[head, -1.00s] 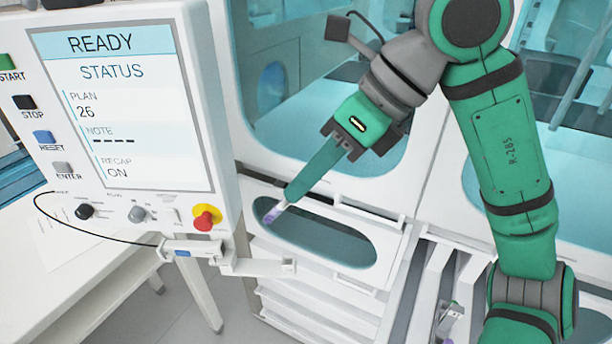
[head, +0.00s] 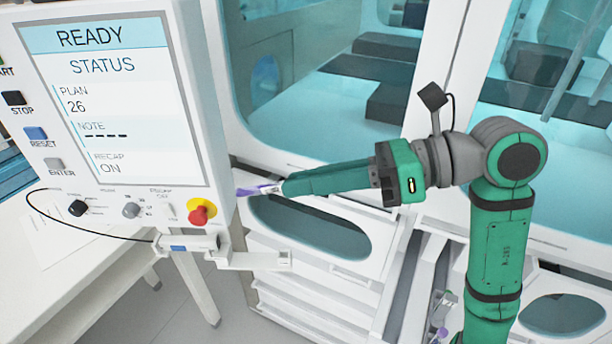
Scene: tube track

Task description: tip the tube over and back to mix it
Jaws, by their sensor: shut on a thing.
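The tube (head: 258,190) has a purple end and lies about level, its purple end pointing left. It is held at the tip of my gripper (head: 280,187), whose green fingers are shut on its right end. The tube is in the air in front of the white machine, close to the right edge of the control panel. The part of the tube between the fingers is hidden.
The control panel (head: 112,95) with its READY screen and red knob (head: 202,211) stands just left of the tube. Below is a white front with an oval opening (head: 310,228). Another purple-topped tube (head: 441,333) shows low in a track at the right.

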